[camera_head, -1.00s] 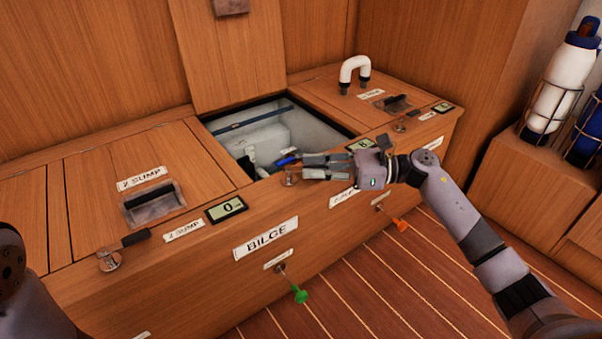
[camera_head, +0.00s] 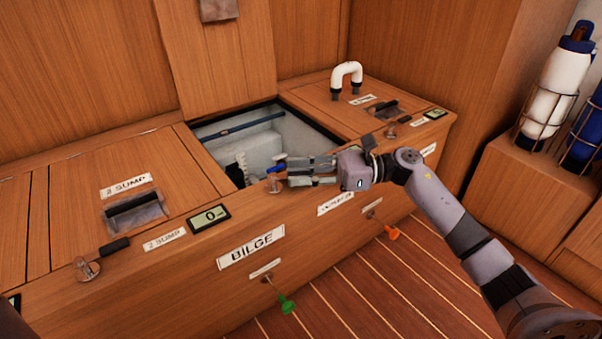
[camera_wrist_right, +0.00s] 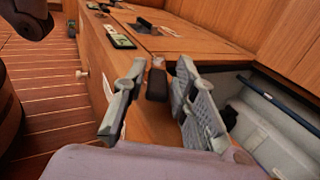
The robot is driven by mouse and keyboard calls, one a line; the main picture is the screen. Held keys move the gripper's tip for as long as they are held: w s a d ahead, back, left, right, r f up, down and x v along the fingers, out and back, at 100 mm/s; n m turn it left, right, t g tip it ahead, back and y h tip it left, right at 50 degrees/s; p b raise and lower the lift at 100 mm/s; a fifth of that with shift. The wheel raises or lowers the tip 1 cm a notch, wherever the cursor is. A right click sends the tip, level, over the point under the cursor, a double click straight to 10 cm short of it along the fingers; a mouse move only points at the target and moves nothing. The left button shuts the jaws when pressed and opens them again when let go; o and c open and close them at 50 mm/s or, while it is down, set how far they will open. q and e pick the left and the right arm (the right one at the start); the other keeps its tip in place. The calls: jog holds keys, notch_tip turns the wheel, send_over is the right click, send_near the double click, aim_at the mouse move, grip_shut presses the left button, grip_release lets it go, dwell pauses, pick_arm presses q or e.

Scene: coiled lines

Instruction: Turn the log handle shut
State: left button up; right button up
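A small handle on the box's front rim, with a metal pivot (camera_head: 275,184), stands beside the open middle hatch. No legible label marks it as the log handle. My right gripper (camera_head: 290,172) comes in from the right, with its fingertips at this handle. In the right wrist view my right gripper (camera_wrist_right: 160,100) has its fingers spread apart. A dark handle grip (camera_wrist_right: 157,84) shows in the gap between them, and I see no clear contact. In the head view the fingers partly hide the handle. My left gripper is not in view.
The open hatch (camera_head: 262,112) has a pale interior with a blue pipe (camera_head: 236,126). A sump handle (camera_head: 113,247) and display (camera_head: 208,217) are to the left. A white bent pipe (camera_head: 347,74) stands on the right lid. Green (camera_head: 287,304) and orange (camera_head: 392,232) knobs stick out in front.

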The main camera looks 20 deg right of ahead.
jog(key=shift+o, duration=0.9)
jog(key=v, duration=1.2)
